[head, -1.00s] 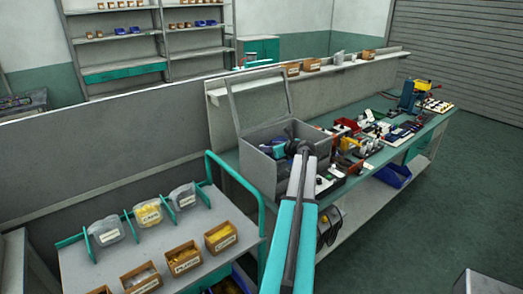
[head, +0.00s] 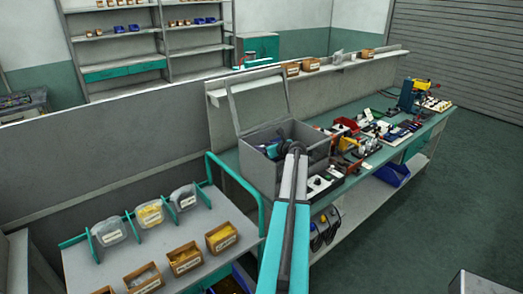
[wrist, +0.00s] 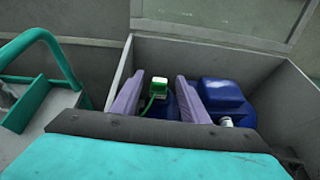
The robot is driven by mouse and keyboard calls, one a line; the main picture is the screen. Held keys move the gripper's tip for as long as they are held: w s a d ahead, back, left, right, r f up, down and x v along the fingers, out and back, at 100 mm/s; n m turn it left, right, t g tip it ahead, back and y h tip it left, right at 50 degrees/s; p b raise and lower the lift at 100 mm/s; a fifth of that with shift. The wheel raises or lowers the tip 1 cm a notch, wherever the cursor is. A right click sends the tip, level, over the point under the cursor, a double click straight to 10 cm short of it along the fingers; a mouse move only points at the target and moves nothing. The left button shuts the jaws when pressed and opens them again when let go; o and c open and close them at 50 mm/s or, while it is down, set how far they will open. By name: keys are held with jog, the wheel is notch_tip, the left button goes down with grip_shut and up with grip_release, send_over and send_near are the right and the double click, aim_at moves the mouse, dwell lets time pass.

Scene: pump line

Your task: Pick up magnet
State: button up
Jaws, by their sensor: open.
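My gripper (wrist: 159,96) is open, its two pale purple fingers pointing down into an open grey metal box (wrist: 228,58). A small green and white block (wrist: 159,83) with a green cord shows between the fingers, apparently below them; I cannot tell whether they touch it. It may be the magnet, but no label confirms this. A dark blue rounded body (wrist: 222,97) with a pale metal fitting lies to its right in the box. In the head view the grey box (head: 258,178) stands on the near end of the bench with its lid up; my arm hides part of it.
The box walls stand close around my gripper, and the raised lid (head: 258,100) is behind. The bench (head: 375,160) right of the box is crowded with tools and parts. A trolley (head: 85,262) with labelled bins and a teal rail (head: 236,185) stands at left.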

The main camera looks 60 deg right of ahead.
jog(key=shift+c, duration=0.5)
grip_shut()
jog(key=shift+r, duration=0.1)
notch_tip(320, 180, up, 10)
jog(key=b, duration=0.3)
dwell(0.5)
dwell(0.8)
